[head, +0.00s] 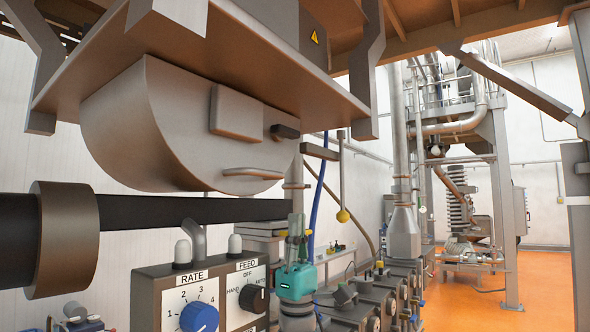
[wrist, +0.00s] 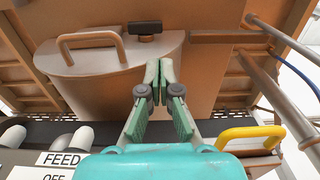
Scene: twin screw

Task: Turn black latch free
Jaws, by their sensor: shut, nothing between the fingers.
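The black latch (head: 285,131) sits at the right edge of the flat grey cover of the rounded metal housing (head: 150,120). It lies roughly level, and in the wrist view the latch (wrist: 145,28) shows above my fingertips, beside the curved cover handle (wrist: 97,38). My gripper (head: 297,222) points upward, below the latch and apart from it. In the wrist view its green fingers (wrist: 158,72) are together at the tips with nothing held.
A control box (head: 200,295) with RATE and FEED dials stands at lower left. A yellow handle (wrist: 250,137) is close right of my gripper. A yellow-ended hanging rod (head: 342,190) is right of the housing. The orange floor (head: 460,300) is open at far right.

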